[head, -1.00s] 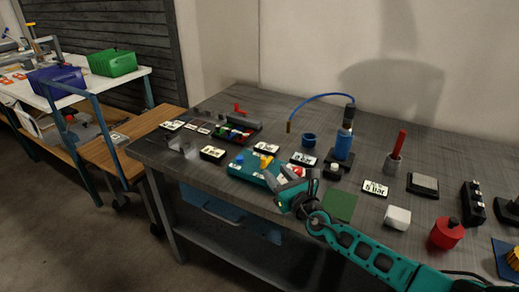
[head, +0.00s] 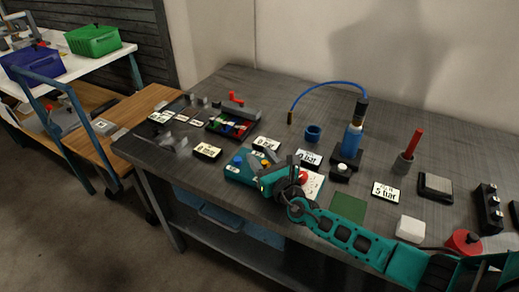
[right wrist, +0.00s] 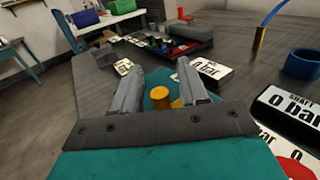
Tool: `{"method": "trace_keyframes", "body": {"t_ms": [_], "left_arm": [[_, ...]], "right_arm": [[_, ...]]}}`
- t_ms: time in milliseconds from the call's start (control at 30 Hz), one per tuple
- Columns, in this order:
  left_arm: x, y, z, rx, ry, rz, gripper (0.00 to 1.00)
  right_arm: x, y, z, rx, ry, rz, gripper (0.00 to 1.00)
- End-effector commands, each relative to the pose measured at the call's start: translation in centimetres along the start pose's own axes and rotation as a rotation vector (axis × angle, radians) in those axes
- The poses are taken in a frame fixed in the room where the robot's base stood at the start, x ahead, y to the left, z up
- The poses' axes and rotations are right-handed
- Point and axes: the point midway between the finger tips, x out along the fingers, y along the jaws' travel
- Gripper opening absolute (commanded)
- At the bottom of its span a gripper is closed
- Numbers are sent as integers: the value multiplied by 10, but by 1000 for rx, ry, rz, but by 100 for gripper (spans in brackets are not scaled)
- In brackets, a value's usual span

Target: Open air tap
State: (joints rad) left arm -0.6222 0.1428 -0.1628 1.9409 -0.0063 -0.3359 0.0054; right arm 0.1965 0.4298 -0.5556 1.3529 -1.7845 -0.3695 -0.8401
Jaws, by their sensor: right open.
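A teal box (head: 238,172) sits near the table's front edge. It bears a blue knob (head: 238,161) and a yellow knob, which shows in the right wrist view (right wrist: 160,97). My right gripper (head: 274,176) is open over the box. In the right wrist view its two grey fingers (right wrist: 153,75) stand on either side of the yellow knob; I cannot tell whether they touch it. A red lever (head: 236,98) stands on a grey block at the back left. I cannot tell which part is the air tap. My left gripper is not in view.
White pressure labels, one reading 0 bar (head: 309,158), lie around the box. A blue cylinder (head: 352,140) with a blue hose (head: 325,85) stands behind my right gripper. A tray of coloured pieces (head: 229,125) lies at the left. A green mat (head: 348,207) is bare.

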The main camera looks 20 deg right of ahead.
Motion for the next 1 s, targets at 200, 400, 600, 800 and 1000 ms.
{"method": "trace_keyframes", "body": {"t_ms": [200, 400, 600, 800, 1000], "left_arm": [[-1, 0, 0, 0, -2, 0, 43], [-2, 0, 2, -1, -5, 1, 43], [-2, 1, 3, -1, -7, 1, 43], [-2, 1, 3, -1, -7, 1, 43], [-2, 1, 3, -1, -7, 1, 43]], "right_arm": [[-1, 1, 0, 0, 0, 0, 43], [-1, 1, 0, 0, 0, -1, 38], [-1, 1, 0, 0, 0, -1, 19], [-1, 1, 0, 0, 0, 0, 0], [-1, 1, 0, 1, 0, -3, 0]]}}
